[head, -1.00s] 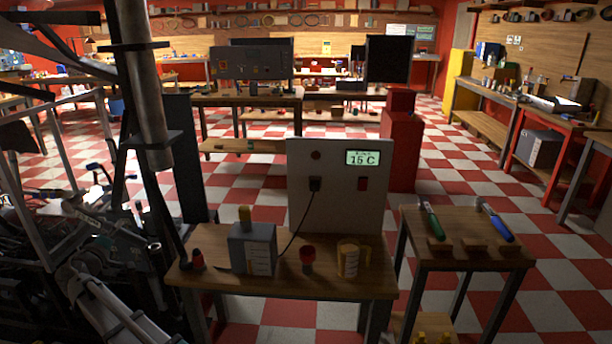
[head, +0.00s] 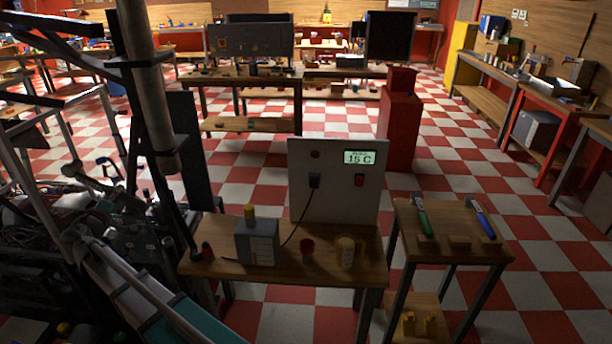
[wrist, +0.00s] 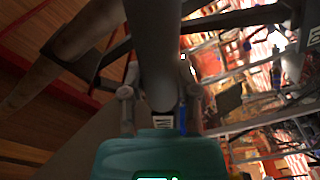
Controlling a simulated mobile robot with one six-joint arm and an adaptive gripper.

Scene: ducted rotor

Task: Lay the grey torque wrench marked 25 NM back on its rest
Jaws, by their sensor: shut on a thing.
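In the wrist view my gripper (wrist: 160,100) is shut on a grey, rod-like thing (wrist: 155,60) that runs up the picture from between the fingers. I take it for the grey torque wrench; its 25 NM marking cannot be read. My gripper cannot be made out in the head view. On the small wooden table (head: 408,228) at the right lie a green-handled wrench (head: 424,222) and a blue-handled wrench (head: 484,222). Between them, near the front edge, a wooden rest block (head: 458,243) is bare.
A red cabinet (head: 400,125) stands behind. Checkered floor is open at the right.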

